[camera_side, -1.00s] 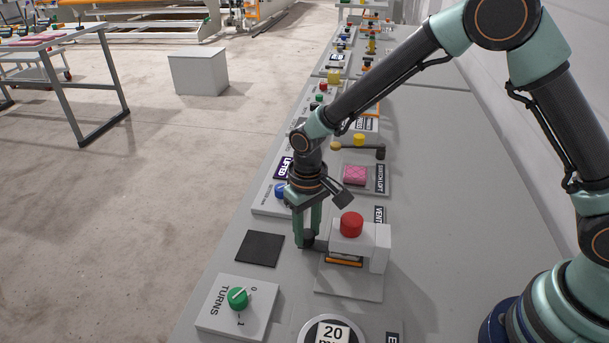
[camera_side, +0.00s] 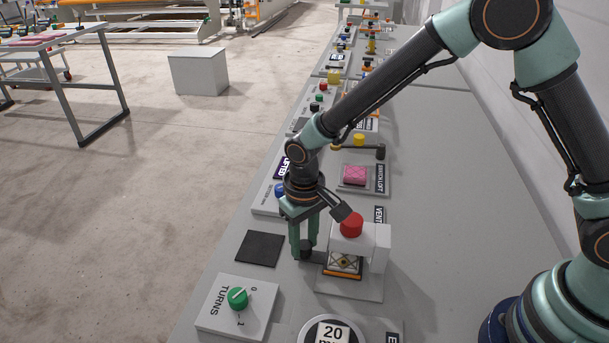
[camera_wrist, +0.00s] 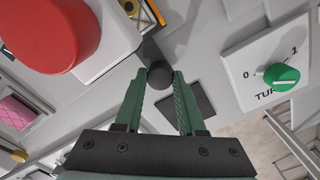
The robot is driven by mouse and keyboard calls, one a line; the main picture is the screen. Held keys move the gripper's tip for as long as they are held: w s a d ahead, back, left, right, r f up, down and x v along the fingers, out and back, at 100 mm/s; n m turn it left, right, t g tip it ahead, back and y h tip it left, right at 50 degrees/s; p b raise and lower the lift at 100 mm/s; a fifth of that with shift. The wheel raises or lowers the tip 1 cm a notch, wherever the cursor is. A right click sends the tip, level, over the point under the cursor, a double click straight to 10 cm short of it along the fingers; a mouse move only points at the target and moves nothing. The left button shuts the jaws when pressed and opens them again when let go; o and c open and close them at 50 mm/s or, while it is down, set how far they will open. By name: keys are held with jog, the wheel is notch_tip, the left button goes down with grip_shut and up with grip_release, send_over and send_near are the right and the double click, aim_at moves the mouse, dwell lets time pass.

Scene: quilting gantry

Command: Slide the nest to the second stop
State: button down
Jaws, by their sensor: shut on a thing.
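The nest (camera_side: 343,274) is a small slide with an orange front edge, under the white housing with a red button (camera_side: 351,224). A pale patterned piece (camera_side: 345,262) shows on it; its rear is hidden by the housing. A dark round knob (camera_wrist: 160,73) stands at the nest's left side on a grey arm. My gripper (camera_side: 306,252) points down and is shut on this knob; both fingers flank it in the wrist view (camera_wrist: 162,78). The nest's orange edge (camera_wrist: 152,10) shows at the top of the wrist view. I cannot make out any stop marks.
A black square pad (camera_side: 259,249) lies left of my gripper. A TURNS plate with a green dial (camera_side: 238,298) is in front. A round 20-marked gauge (camera_side: 332,333) is at the bottom edge. A pink pad (camera_side: 355,175) lies behind the housing.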

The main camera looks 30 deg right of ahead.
jog(key=shift+s+a, duration=0.2)
jog(key=c, duration=0.5)
grip_release()
notch_tip(320, 180, up, 12)
jog(key=shift+r, duration=0.1)
notch_tip(320, 180, up, 4)
jog(key=t, duration=0.1)
send_over(324, 249)
jog(key=s+d+r+t, duration=0.2)
jog(key=s+d+r, duration=0.1)
jog(key=d, duration=0.4)
jog(key=s+d+r+m+t, duration=0.1)
jog(key=s+d+r+t, duration=0.1)
jog(key=s+d, duration=0.4)
jog(key=shift+d+r+t, duration=0.3)
jog(key=shift+d+r, duration=0.45)
jog(key=shift+d, duration=0.3)
